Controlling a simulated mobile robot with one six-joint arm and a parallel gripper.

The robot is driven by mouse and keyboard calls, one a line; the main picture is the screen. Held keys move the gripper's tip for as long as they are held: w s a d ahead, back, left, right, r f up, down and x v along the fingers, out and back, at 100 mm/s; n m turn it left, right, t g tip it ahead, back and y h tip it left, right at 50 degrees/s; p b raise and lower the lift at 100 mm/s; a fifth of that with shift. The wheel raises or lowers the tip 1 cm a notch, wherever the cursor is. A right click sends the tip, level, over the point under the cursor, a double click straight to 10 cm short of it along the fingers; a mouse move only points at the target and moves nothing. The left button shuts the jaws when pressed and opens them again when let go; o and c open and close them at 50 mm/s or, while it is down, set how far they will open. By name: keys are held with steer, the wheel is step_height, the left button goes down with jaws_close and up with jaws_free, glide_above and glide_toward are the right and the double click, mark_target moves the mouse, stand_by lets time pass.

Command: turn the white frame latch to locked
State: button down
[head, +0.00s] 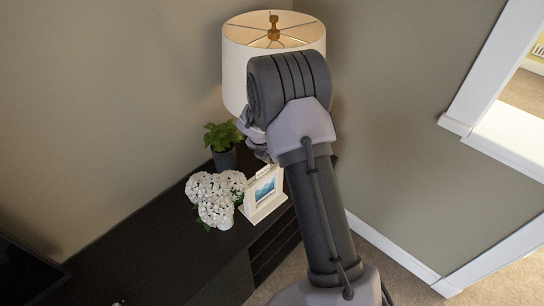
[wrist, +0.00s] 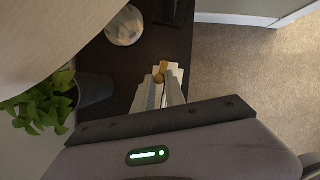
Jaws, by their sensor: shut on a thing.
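The white frame (head: 264,190) stands upright on the dark cabinet, with a blue picture in it. In the wrist view its white top edge (wrist: 176,72) shows past my fingers. A small brass-coloured latch (wrist: 159,72) is at its top, between my fingertips. My gripper (wrist: 162,84) points down at the frame and is shut on the latch. In the head view my gripper (head: 262,156) is just above the frame, partly hidden by my arm. The latch's exact angle is hard to tell, as the fingers cover part of it.
A lamp with a white shade (head: 238,65) stands close behind my arm; its round base (wrist: 124,27) shows in the wrist view. A potted plant (head: 222,138) and white flowers (head: 216,196) stand left of the frame on the dark cabinet (head: 130,250). Carpet lies to the right.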

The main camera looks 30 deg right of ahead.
steer(key=m+g+p, duration=0.1)
steer(key=m, duration=0.2)
steer(key=shift+w+r, duration=0.1)
steer(key=shift+w, duration=0.05)
steer(key=shift+w+a+m+g+h+p, duration=0.1)
steer(key=shift+m+g+h+p, duration=0.2)
steer(key=shift+m+g+p, duration=0.85)
steer(key=shift+m+t+b, duration=0.3)
steer(key=shift+m+t, duration=0.15)
steer(key=c, duration=1.4)
jaws_free()
steer(key=shift+o, duration=0.2)
steer(key=p+v, duration=0.4)
steer(key=v, duration=1.3)
